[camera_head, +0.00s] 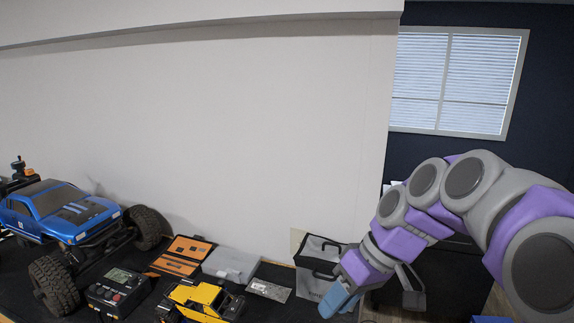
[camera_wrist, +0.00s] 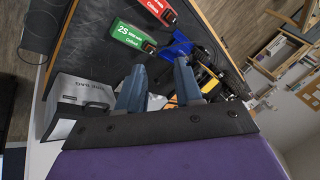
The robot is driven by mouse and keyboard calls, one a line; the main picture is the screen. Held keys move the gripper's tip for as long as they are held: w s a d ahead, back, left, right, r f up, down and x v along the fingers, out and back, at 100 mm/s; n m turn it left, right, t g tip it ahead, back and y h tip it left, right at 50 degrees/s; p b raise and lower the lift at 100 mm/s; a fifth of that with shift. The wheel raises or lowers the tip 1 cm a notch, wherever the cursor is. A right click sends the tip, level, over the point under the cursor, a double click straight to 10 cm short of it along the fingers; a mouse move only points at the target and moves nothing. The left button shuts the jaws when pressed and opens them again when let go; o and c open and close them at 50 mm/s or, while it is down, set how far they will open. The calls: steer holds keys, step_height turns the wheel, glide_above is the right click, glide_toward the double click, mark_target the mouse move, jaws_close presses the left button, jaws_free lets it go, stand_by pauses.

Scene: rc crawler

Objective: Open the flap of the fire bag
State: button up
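The fire bag (camera_head: 310,283) is a grey box-shaped bag with black trim and black handles on the dark table, right of centre in the head view. In the wrist view the bag (camera_wrist: 78,92) is at the left, with upside-down lettering on its grey side. My gripper (camera_head: 338,301) reaches down in front of the bag's right side and hides part of it. In the wrist view my gripper's two blue fingers (camera_wrist: 158,82) stand apart with nothing clearly held between them. The bag lies left of the fingers there. I cannot tell whether a finger touches the bag or how its flap lies.
A blue crawler (camera_head: 65,215), a charger (camera_head: 118,292), a yellow crawler (camera_head: 203,301) and an orange-trimmed tool case (camera_head: 182,257) stand left of the bag. A green battery pack (camera_wrist: 130,36) and a red one (camera_wrist: 160,9) lie beyond my fingers. A wall is behind the table.

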steer(key=s+d+f+m+g+h, duration=0.1)
steer(key=s+d+f+m+h, duration=0.1)
steer(key=s+f, duration=0.45)
steer(key=s+d+f+m+h+b, duration=0.15)
steer(key=s+f, duration=0.25)
steer(key=s, duration=0.5)
steer(key=s+d+f+m+g+h+p, duration=0.1)
steer(key=s+f+m+h, duration=0.15)
steer(key=s+f, duration=0.4)
step_height(320, 180, up, 26)
steer(key=m+t+p, duration=0.2)
steer(key=m+p, duration=2.1)
steer(key=p, duration=0.1)
glide_above(332, 248)
steer(key=s, duration=0.2)
steer(key=f+b, duration=0.1)
steer(key=f, duration=0.4)
steer(key=f+b, duration=0.1)
steer(key=f, duration=0.5)
steer(key=f+b, duration=0.1)
steer(key=f, duration=0.5)
steer(key=shift+w+a+f, duration=0.15)
steer(key=shift+w+a, duration=0.05)
steer(key=shift+a, duration=0.05)
